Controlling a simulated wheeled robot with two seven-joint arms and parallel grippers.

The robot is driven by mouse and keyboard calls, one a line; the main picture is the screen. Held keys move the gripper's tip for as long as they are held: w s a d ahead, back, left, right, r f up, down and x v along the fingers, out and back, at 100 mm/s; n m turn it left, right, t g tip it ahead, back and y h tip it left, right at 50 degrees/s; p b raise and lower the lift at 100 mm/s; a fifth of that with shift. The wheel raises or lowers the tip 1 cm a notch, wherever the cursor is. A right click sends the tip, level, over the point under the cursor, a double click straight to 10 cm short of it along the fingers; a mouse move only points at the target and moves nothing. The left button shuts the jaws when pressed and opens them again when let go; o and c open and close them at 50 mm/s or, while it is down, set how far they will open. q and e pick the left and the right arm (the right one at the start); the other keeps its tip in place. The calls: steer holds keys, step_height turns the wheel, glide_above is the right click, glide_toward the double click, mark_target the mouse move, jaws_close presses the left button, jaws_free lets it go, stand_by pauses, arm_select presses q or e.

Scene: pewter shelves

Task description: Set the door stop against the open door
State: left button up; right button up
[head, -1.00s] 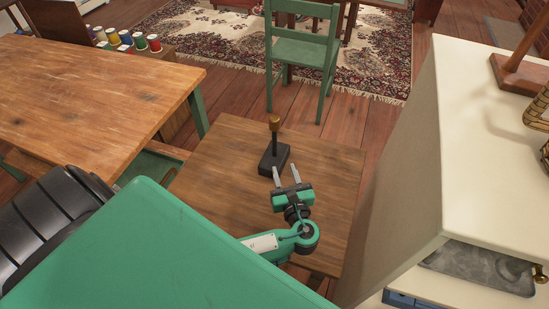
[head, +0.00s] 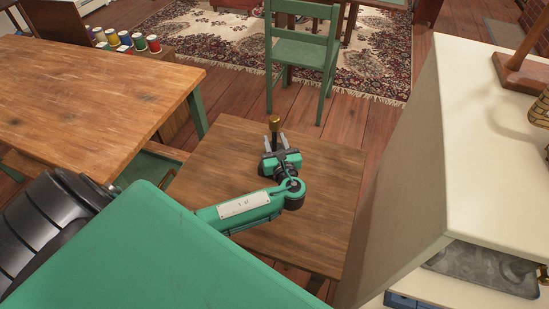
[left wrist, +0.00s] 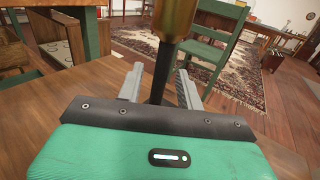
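The door stop (head: 274,122) stands upright on a small brown wooden table: a dark rod with a brass-coloured top, its black base now mostly hidden behind my gripper in the head view. My left gripper (head: 276,142) is at the door stop, with its two fingers open on either side of the rod. In the left wrist view the dark rod (left wrist: 163,72) rises between the fingertips, with a gap on each side. My right gripper is not in view. I cannot make out an open door in these frames.
The small table (head: 325,185) is otherwise bare. A larger wooden table (head: 90,95) is at left, with several coloured spools behind it. A green chair (head: 301,50) stands beyond, on a patterned rug's edge. A tall cream cabinet (head: 480,130) closes off the right.

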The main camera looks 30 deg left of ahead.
arm_select(q)
steer(key=shift+w+a, duration=0.3)
steer(key=shift+a, duration=0.05)
jaws_close()
stand_by(1.1)
steer(key=shift+r, duration=0.15)
